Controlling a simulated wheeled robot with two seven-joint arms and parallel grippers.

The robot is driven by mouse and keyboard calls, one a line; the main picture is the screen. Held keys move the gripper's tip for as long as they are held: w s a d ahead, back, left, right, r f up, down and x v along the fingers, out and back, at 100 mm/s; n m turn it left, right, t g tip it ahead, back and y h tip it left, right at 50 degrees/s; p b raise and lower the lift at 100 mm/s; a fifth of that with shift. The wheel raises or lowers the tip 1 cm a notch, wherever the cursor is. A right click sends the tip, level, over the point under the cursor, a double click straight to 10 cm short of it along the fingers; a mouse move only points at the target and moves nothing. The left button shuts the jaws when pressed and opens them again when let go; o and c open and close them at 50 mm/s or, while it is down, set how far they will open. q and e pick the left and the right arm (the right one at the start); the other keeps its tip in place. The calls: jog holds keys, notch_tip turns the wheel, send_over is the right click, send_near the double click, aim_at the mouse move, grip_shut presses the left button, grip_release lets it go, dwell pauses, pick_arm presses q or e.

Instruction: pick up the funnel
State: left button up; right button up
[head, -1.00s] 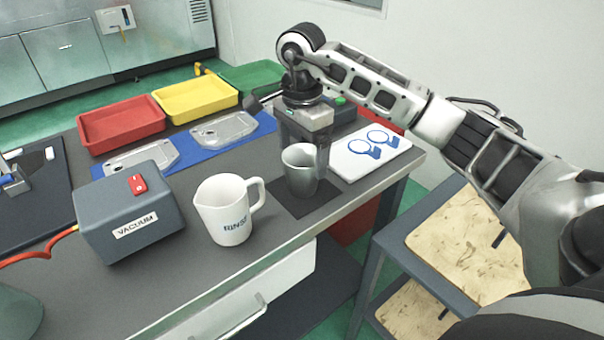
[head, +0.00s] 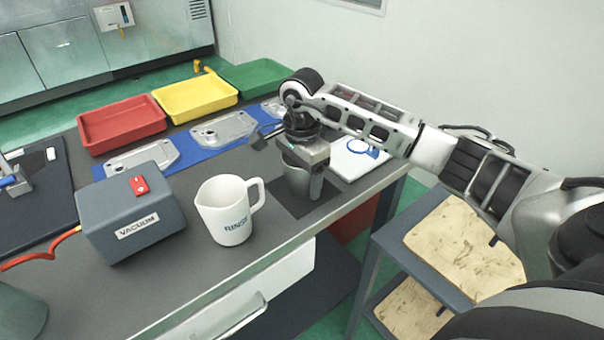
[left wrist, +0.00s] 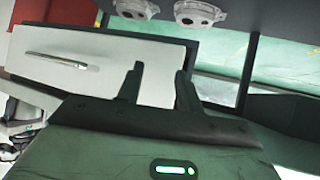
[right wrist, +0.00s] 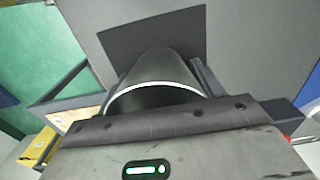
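A grey metal cup-shaped vessel, the only funnel-like thing I see, stands upright on a dark square mat (head: 330,190) near the table's front edge. In the head view this funnel (head: 297,184) is partly hidden by my right gripper (head: 304,176), which is above and around it, pointing down. In the right wrist view the funnel (right wrist: 160,72) lies between the two fingers, its wide rim towards the camera; the fingers are apart, one on each side. I cannot tell whether they touch it. My left gripper (left wrist: 157,82) is open and empty in the left wrist view, outside the head view.
A white jug (head: 232,228) stands left of the funnel, with the grey vacuum box (head: 130,228) beyond it. A white board (head: 352,160) with blue drawings lies behind the gripper. Red (head: 120,125), yellow (head: 195,98) and green trays line the back. A low cart (head: 470,250) stands right.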

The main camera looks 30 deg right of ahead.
jog(key=c, duration=0.3)
jog(key=shift+c, duration=0.2)
jog(key=shift+r, duration=0.15)
